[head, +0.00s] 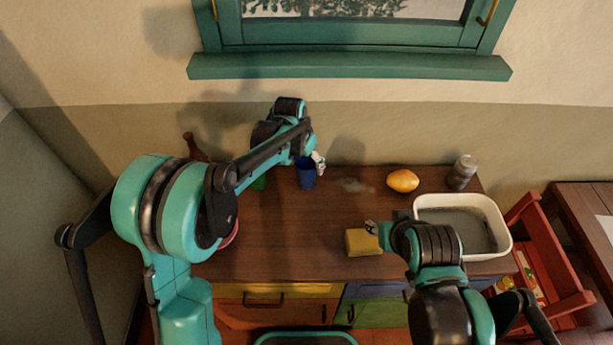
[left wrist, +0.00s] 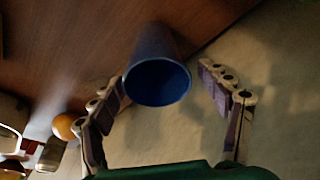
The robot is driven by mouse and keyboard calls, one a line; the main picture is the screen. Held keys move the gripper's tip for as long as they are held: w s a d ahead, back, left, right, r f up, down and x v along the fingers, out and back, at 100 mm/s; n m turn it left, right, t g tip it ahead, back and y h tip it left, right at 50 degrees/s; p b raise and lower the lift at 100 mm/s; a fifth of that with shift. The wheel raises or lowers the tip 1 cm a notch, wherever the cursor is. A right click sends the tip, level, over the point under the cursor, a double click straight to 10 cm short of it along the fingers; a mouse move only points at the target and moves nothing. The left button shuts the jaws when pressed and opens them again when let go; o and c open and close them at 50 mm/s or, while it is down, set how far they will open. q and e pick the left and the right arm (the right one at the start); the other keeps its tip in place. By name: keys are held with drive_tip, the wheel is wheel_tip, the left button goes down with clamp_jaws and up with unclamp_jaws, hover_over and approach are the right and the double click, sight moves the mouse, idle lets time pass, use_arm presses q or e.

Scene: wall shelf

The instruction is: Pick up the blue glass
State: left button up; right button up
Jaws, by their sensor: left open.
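The blue glass (head: 306,177) stands upright on the wooden cabinet top near its back edge. My left gripper (head: 318,161) is at the glass's upper right side in the head view, with the arm partly hiding the area. In the left wrist view the blue glass (left wrist: 157,82) shows its open rim towards the camera. The open fingers of the left gripper (left wrist: 164,84) are spread on either side of it, with a visible gap on the right. Contact on the left is unclear. My right gripper (head: 372,228) is beside a yellow sponge; its jaw opening is too small to judge.
The yellow sponge (head: 363,243) lies near the front edge. An orange fruit (head: 403,181), a grey shaker (head: 462,172) and a white basin (head: 505,238) are to the right. A brown bottle (head: 193,147) and a green object (head: 259,183) are left of the glass.

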use_arm(q)
drive_tip(key=b+x, duration=0.2)
drive_tip(key=x, duration=0.2)
drive_tip(key=shift+s+f, duration=0.1)
drive_tip(key=shift+f, duration=0.4)
drive_tip(key=shift+c, duration=0.6)
drive_tip(key=c, duration=1.2)
drive_tip(key=shift+o, duration=0.2)
